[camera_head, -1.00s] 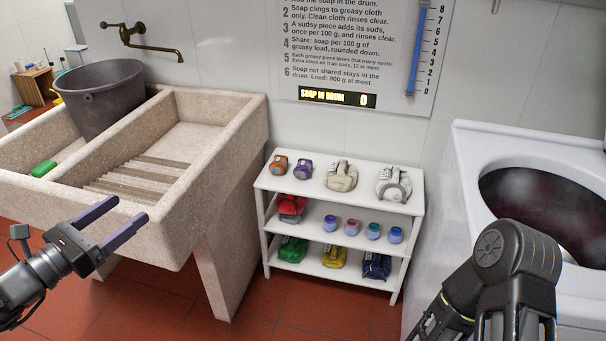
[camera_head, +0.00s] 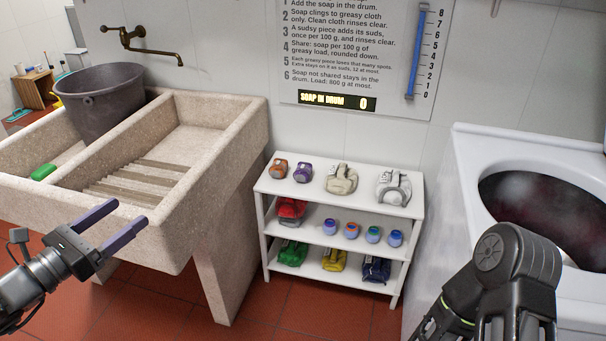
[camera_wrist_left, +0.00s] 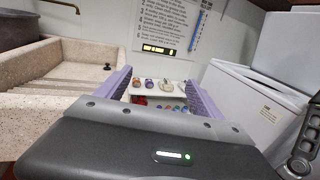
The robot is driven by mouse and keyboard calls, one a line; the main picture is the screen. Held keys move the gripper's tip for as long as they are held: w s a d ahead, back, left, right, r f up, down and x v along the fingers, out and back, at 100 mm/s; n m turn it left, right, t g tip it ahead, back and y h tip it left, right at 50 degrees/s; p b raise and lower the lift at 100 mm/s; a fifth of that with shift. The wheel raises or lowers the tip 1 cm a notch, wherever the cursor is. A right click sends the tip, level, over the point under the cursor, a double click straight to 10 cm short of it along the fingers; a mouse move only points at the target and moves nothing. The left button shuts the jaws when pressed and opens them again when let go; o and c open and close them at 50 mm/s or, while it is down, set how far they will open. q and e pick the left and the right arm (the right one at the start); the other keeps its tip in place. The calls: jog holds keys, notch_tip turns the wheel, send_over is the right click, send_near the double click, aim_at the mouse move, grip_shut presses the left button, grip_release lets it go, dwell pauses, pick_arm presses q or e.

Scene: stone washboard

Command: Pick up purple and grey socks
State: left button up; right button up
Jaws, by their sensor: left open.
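A purple rolled sock bundle (camera_head: 303,171) sits on the top board of the white shelf, beside an orange-brown one (camera_head: 278,168). I cannot make out grey on the purple roll. Several small blue rolls with coloured centres, such as this one (camera_head: 351,230), stand on the middle board. My left gripper (camera_head: 132,211) is open and empty, left of the shelf and in front of the stone sink. In the left wrist view the shelf's top items, with the purple roll (camera_wrist_left: 149,83) among them, show between the open fingers, some way ahead. Only my right arm's links show.
The white shelf (camera_head: 262,205) also holds a beige bundle (camera_head: 341,179), a pale grey bundle (camera_head: 393,188) and red, green, yellow and navy bundles. The stone sink (camera_head: 225,160) stands left, holding a bucket (camera_head: 100,100). A white washer (camera_head: 465,170) with an open drum stands right.

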pick_arm(q)
jog(key=shift+c, duration=0.3)
jog(key=s+d+f+m+g, duration=0.1)
jog(key=d+f+g, duration=0.25)
jog(key=f, duration=0.35)
jog(key=d+f+m+g, duration=0.2)
jog(key=d+f, duration=0.2)
jog(key=f, duration=0.2)
jog(key=s+d+f+m+g+y, duration=0.1)
jog(key=s+d+f+m+g, duration=0.4)
jog(key=f, duration=0.4)
jog(key=s+d+f+m+g+y, duration=0.2)
jog(key=s+d+f+m, duration=0.25)
jog(key=s+f, duration=0.35)
jog(key=s+d+f+m+g+y, duration=0.1)
jog(key=s+d+f+m+g, duration=0.3)
jog(key=f, duration=0.6)
jog(key=s+d+f+m+t, duration=0.1)
jog(key=s+d+f+m, duration=0.3)
jog(key=d+m, duration=0.3)
jog(key=f+m, duration=0.1)
jog(key=m, duration=0.3)
jog(key=shift+m+t+y, duration=0.35)
jog(key=shift+y, duration=0.05)
jog(key=shift+c, duration=0.5)
